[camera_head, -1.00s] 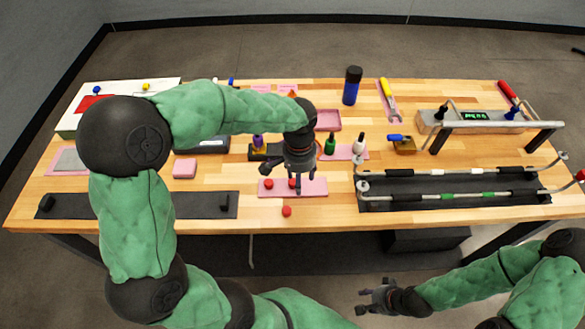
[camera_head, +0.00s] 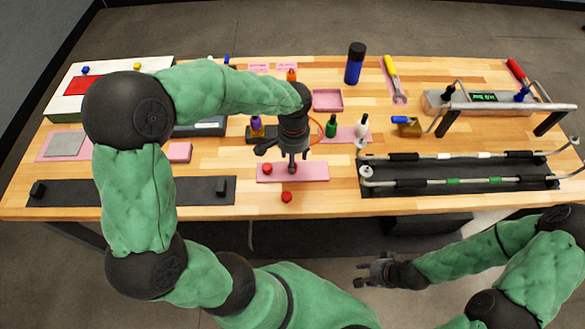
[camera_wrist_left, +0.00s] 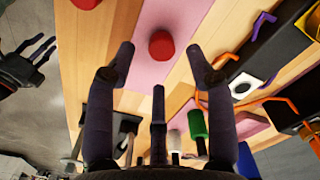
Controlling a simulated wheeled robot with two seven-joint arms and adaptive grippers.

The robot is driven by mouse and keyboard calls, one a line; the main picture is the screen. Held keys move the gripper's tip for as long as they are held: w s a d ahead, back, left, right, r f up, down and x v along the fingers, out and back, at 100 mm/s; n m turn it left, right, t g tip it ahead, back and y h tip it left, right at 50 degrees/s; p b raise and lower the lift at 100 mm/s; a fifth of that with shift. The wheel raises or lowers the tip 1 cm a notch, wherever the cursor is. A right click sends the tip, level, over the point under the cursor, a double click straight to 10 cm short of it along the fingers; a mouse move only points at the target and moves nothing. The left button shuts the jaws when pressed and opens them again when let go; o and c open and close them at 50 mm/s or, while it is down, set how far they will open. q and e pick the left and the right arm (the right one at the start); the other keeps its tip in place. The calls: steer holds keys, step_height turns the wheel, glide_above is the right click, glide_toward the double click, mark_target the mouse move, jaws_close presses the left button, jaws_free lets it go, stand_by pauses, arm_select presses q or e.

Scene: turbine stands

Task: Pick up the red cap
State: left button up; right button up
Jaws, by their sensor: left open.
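My left gripper (camera_head: 289,162) is over the pink mat (camera_head: 316,172) near the table's front, fingers pointing down. In the left wrist view it (camera_wrist_left: 159,62) is open and empty. A red cap (camera_wrist_left: 161,45) on the mat shows between and just beyond its fingertips. This cap seems hidden behind the gripper in the head view. Another red cap (camera_head: 267,169) sits on the mat's left part. A third red cap (camera_head: 286,197) lies on bare wood in front of the mat. My right gripper (camera_head: 374,269) is open and empty, off the table's front.
Green (camera_head: 331,126) and white (camera_head: 362,126) bottles stand behind the mat. A black rail fixture (camera_head: 460,181) lies to the right, a dark plate (camera_head: 130,191) to the left. Bare wood surrounds the front cap.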

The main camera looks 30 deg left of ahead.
arm_select(q)
step_height(320, 180, down, 4)
steer(key=shift+a+r+b, duration=0.15)
steer(key=shift+b, duration=0.3)
steer(key=c, duration=0.9)
steer(key=shift+r, duration=0.15)
steer(key=shift+r, duration=0.6)
step_height(320, 180, up, 2)
steer(key=shift+r+p, duration=0.1)
steer(key=shift+p, duration=0.45)
steer(key=d+r+p, duration=0.1)
steer(key=d+r, duration=0.3)
steer(key=d, duration=0.3)
steer(key=s+d+r+p, duration=0.1)
steer(key=d+r+p, duration=0.1)
steer(key=d+r, duration=0.3)
steer(key=shift+d+r, duration=0.2)
steer(key=shift+d, duration=0.8)
